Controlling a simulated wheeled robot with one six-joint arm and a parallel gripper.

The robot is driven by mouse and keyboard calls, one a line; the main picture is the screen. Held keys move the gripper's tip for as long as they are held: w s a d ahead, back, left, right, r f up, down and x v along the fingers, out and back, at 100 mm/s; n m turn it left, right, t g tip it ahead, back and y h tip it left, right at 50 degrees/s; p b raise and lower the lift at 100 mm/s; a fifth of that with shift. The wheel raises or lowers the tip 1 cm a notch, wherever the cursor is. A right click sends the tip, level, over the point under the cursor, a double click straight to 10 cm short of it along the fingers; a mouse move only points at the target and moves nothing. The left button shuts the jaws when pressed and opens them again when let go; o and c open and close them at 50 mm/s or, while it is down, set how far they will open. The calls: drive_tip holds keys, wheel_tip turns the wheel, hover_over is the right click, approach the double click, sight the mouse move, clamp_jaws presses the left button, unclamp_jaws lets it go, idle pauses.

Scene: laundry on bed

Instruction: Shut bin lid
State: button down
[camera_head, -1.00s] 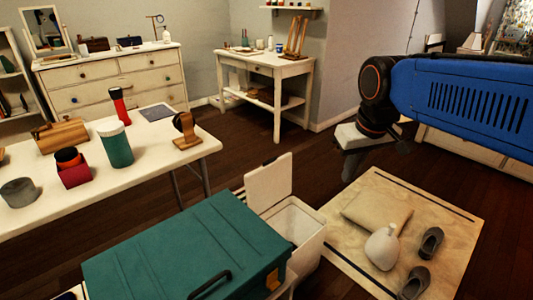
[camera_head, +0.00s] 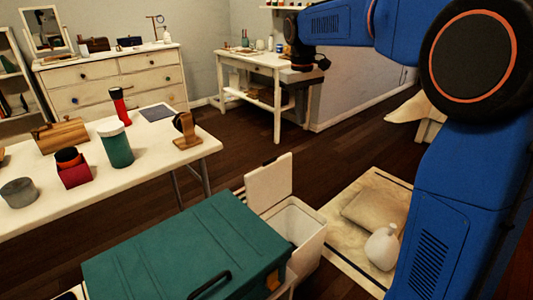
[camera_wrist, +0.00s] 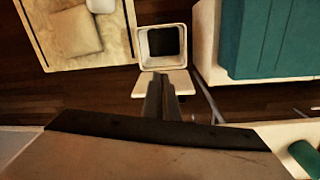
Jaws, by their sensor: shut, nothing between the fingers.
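The white bin (camera_head: 303,232) stands on the floor beside the teal box, with its top open. Its white lid (camera_head: 270,179) stands up, tilted back, at the bin's far left edge. In the wrist view the open bin (camera_wrist: 145,46) shows from above with a dark inside, and the lid (camera_wrist: 186,84) sticks out from its near edge. My gripper (camera_wrist: 161,77) is shut and empty; its dark fingers overlap the lid in the wrist view. In the head view my wrist is high near the back table, apart from the lid; the fingertips are hard to make out there.
A large teal box (camera_head: 180,255) stands close to the bin's left. A rug (camera_head: 345,235) with a cushion (camera_head: 375,214) and a white jug (camera_head: 382,247) lies to the right. A white table (camera_head: 95,190) with several items is at left. Dark floor behind the bin is clear.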

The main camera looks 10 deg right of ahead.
drive_tip(key=w+a+f+n+g, duration=0.1)
drive_tip(key=w+a+f, duration=0.35)
drive_tip(key=w, duration=0.35)
drive_tip(key=w+a+f+n+g+h, duration=0.1)
drive_tip(key=w+a+f, duration=0.3)
drive_tip(key=w+f, duration=0.3)
drive_tip(key=w+a+f+n+g, duration=0.1)
drive_tip(key=w+a+f, duration=0.3)
drive_tip(key=w, duration=0.5)
drive_tip(key=s+d+f, duration=0.4)
drive_tip(key=s+f, duration=0.2)
drive_tip(key=f, duration=0.3)
drive_tip(key=shift+s, duration=0.2)
